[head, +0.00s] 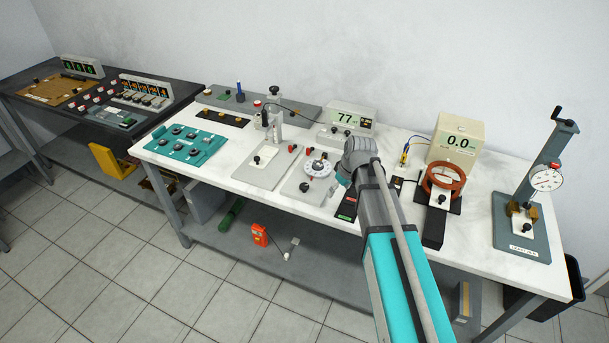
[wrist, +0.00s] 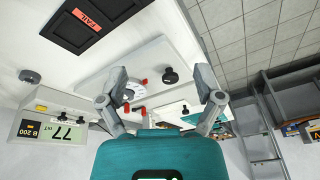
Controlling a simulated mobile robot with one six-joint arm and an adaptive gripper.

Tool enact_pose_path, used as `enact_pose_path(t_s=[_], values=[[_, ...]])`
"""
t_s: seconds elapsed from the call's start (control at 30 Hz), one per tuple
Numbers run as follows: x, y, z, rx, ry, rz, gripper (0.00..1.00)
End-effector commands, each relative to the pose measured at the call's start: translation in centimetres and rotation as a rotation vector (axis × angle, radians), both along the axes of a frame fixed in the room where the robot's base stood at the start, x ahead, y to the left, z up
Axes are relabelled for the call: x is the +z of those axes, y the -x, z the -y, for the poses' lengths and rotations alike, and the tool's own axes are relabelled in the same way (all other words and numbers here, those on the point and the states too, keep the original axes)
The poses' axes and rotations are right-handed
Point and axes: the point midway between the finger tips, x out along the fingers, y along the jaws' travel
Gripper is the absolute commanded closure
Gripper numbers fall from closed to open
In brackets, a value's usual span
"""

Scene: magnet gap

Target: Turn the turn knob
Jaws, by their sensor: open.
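A grey panel (head: 300,196) on the white bench bears a white graduated dial (head: 318,168) and a black turn knob (head: 304,187). Several black knobs stand on the bench, and I cannot tell for sure which one the task names. In the wrist view the dial (wrist: 133,90) shows beside the left finger, with a black knob (wrist: 171,75) between the fingers. My gripper (wrist: 161,92) is open and empty, its fingers spread wide. In the head view my arm partly hides it at the right of the dial. It appears apart from the panel.
A display reading 77 (head: 350,117) stands behind the panel. A black box with a red FAIL window (wrist: 91,22) lies close by. A copper coil (head: 443,180) and a gauge stand (head: 522,215) are to the right. A teal panel (head: 186,146) is at the left.

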Motion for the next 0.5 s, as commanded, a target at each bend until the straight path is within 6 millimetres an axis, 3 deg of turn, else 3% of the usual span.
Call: enact_pose_path(t_s=[0.03, 0.2, 0.5], values=[[1.9, -2.2, -1.4, 0.062, -0.012, 0.025, 0.15], [4.1, -5.5, -4.8, 0.227, -0.044, 0.101, 0.15], [4.9, -6.9, -6.7, 0.318, -0.058, 0.146, 0.15]])
